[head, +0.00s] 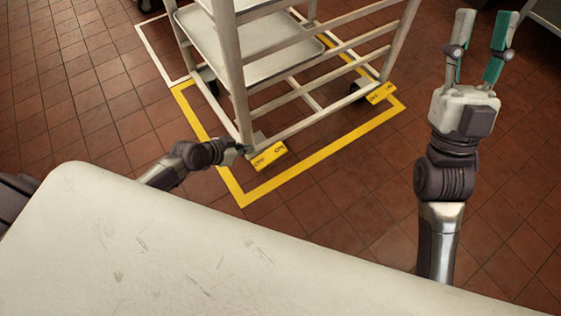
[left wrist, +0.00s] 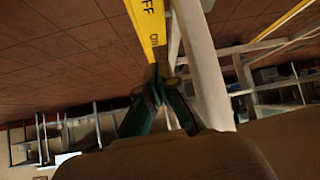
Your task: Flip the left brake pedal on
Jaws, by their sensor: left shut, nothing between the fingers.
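The left brake pedal (head: 269,157) is a yellow plate with dark lettering at the foot of the rack's near corner post. In the left wrist view the pedal (left wrist: 147,24) shows "OFF" and "ON". My left gripper (head: 243,149) is shut and empty, low beside the post, just left of the pedal. In the left wrist view its fingertips (left wrist: 156,76) are at the pedal's "ON" end; I cannot tell whether they touch. My right gripper (head: 486,18) is open and empty, at the right, away from the rack.
The pale metal rack (head: 236,75) stands on casters inside a yellow floor outline (head: 310,172). A second yellow pedal (head: 381,93) is at its right corner. A pale worn surface (head: 150,255) fills the foreground. Tiled floor (head: 75,90) is clear at the left.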

